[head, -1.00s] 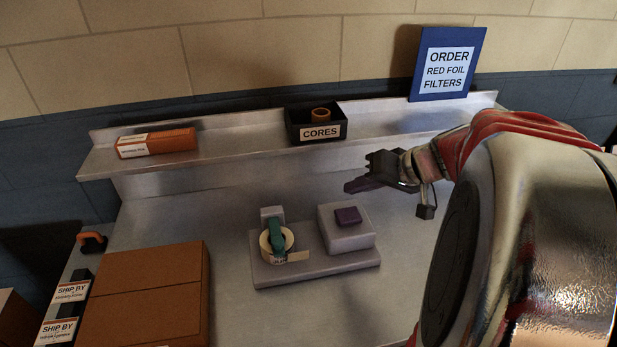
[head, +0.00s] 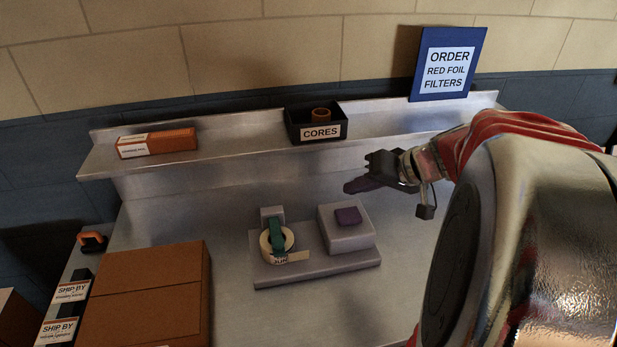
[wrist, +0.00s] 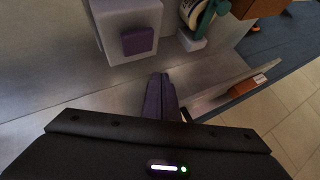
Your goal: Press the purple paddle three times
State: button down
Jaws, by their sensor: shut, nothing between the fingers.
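The purple paddle (head: 348,216) is a small square pad on top of a pale grey block (head: 347,239). In the wrist view the paddle (wrist: 137,40) shows above and slightly left of the fingertips. My gripper (head: 347,187) is shut and empty. In the head view it hangs above and behind the block, apart from the paddle. In the wrist view its dark fingers (wrist: 160,78) are together, pointing up the picture.
A tape roll (head: 277,242) with a teal part stands left of the block on the same grey base (head: 318,271). A shelf behind holds a CORES bin (head: 318,133) and an orange box (head: 157,143). A cardboard box (head: 145,297) is at left. The bench in front is clear.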

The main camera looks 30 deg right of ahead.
jog(key=s+a+n+g+h, duration=0.1)
jog(key=s+a+n, duration=0.1)
jog(key=s+a, duration=0.4)
jog(key=s+a+n+g+h, duration=0.2)
jog(key=s+a, duration=0.4)
jog(key=a, duration=0.8)
jog(key=shift+a+r+n, duration=0.3)
jog(key=shift+r+n, duration=0.05)
jog(key=shift+n, duration=0.05)
